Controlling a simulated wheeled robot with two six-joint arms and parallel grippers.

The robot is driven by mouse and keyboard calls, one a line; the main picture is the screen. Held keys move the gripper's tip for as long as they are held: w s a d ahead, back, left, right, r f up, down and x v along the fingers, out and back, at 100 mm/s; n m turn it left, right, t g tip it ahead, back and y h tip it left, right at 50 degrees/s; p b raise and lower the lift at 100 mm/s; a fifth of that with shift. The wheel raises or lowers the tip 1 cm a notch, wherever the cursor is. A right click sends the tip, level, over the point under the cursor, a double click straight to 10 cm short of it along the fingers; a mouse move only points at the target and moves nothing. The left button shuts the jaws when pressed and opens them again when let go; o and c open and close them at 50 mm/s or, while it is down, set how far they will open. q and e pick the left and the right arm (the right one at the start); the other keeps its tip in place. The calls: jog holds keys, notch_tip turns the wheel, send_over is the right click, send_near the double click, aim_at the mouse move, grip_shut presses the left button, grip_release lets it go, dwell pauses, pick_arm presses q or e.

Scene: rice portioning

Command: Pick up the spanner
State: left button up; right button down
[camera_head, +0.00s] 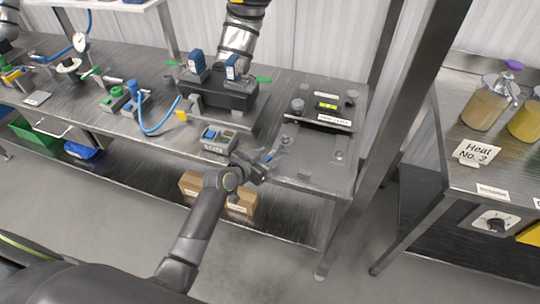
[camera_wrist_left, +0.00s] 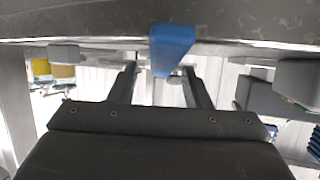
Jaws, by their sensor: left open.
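What looks like the spanner, with a blue handle (camera_head: 268,156), lies at the front edge of the steel bench, beside a grey tray (camera_head: 318,172). A small grey piece beyond the handle may be its head. My left gripper (camera_head: 260,167) is at the near end of the handle, low over the bench edge. In the left wrist view the blue handle (camera_wrist_left: 172,46) shows between and beyond the two dark fingers (camera_wrist_left: 160,88). The fingers are open and apart. I cannot tell whether either touches the handle. My right gripper is not in view.
A grey box with coloured buttons (camera_head: 218,141) stands just left of my left gripper. A dark machine block (camera_head: 222,90) stands behind it. A steel post (camera_head: 380,130) rises right of the tray. Cardboard boxes (camera_head: 241,202) lie on the lower shelf.

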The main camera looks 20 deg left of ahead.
pick_arm(q)
jog(key=shift+w, duration=0.1)
jog(key=shift+c, duration=0.4)
grip_shut()
